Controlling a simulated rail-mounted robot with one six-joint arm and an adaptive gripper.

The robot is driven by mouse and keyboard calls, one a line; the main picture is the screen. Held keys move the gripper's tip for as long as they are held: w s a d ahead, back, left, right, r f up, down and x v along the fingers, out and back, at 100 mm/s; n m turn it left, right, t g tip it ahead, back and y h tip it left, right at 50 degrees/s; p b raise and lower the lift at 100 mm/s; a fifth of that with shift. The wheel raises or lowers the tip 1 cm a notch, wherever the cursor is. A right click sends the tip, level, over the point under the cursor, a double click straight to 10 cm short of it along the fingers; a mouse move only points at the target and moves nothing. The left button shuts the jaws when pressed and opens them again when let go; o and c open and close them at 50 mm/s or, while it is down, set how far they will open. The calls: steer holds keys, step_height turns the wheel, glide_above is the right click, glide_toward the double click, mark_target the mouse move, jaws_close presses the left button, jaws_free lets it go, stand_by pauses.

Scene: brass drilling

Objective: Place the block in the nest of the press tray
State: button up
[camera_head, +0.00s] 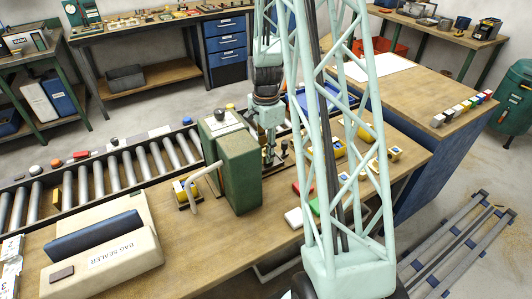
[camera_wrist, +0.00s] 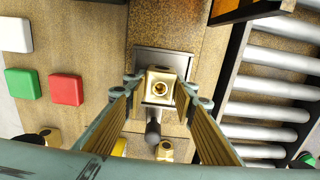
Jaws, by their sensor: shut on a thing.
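In the wrist view my gripper (camera_wrist: 161,88) is shut on a brass block (camera_wrist: 152,98), one finger at each side. The block has a round bored hole facing the camera. A grey metal plate (camera_wrist: 146,58), which looks like the press tray, lies behind the block, with a dark rounded knob below. I cannot tell whether the block touches the plate or sits in its nest. In the head view my gripper (camera_head: 269,155) is beside the green press (camera_head: 240,172); the block and the tray cannot be made out there.
A roller conveyor (camera_head: 105,175) runs along the bench's back. A bag sealer (camera_head: 105,250) stands front left. Red (camera_wrist: 66,87), green (camera_wrist: 23,84) and white (camera_wrist: 15,34) square pieces lie left in the wrist view. Another brass block (camera_wrist: 165,149) sits near the knob. Yellow-and-brass pieces (camera_head: 336,149) stand right.

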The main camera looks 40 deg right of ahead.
steer(key=shift+f, duration=0.15)
steer(key=o, duration=1.2)
steer(key=shift+c, duration=0.2)
steer(key=shift+r, duration=0.2)
step_height(320, 180, up, 12)
steer(key=p, duration=0.2)
